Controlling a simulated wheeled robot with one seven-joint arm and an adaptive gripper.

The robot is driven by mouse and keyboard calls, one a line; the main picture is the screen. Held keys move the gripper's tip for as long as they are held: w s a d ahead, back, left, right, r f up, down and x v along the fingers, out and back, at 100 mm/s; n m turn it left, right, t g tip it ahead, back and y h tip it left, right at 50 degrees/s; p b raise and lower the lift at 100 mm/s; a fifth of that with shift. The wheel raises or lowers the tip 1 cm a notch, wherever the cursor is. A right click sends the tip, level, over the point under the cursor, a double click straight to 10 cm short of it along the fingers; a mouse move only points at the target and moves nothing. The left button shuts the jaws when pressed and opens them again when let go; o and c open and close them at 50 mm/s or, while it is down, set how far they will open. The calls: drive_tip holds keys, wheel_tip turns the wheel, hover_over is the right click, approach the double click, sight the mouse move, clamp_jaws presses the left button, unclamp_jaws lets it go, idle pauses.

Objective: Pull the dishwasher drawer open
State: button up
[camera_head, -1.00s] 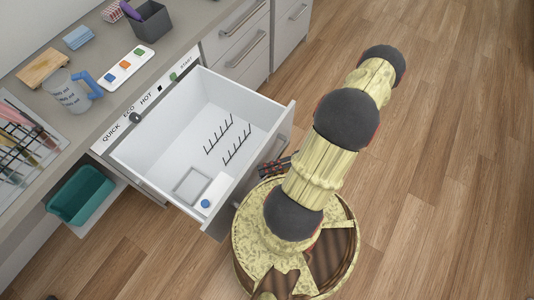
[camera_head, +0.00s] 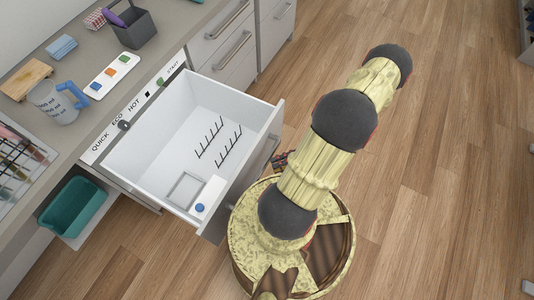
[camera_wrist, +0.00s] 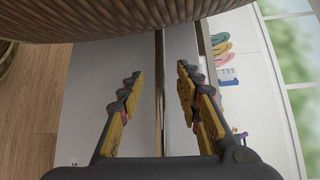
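The white dishwasher drawer (camera_head: 150,155) stands pulled far out from the counter in the head view, its inside showing with black wire racks and a white box with a blue cap. The drawer's handle (camera_head: 268,152) is on its grey outer front, partly hidden. My gripper (camera_wrist: 158,95) shows two yellow and black fingers spread apart in the wrist view. A narrow upright bar or edge lies in line with the gap between them; I cannot tell its depth. Neither finger visibly presses on it. In the head view my arm hides most of the gripper beside the drawer front.
The counter holds a button panel (camera_head: 111,77), a mug (camera_head: 55,103), a wooden board (camera_head: 26,79) and a grey caddy (camera_head: 136,27). A teal bin (camera_head: 72,206) sits low at left. Wooden floor (camera_head: 440,180) is free at right.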

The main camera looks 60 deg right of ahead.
drive_tip(key=shift+v, duration=2)
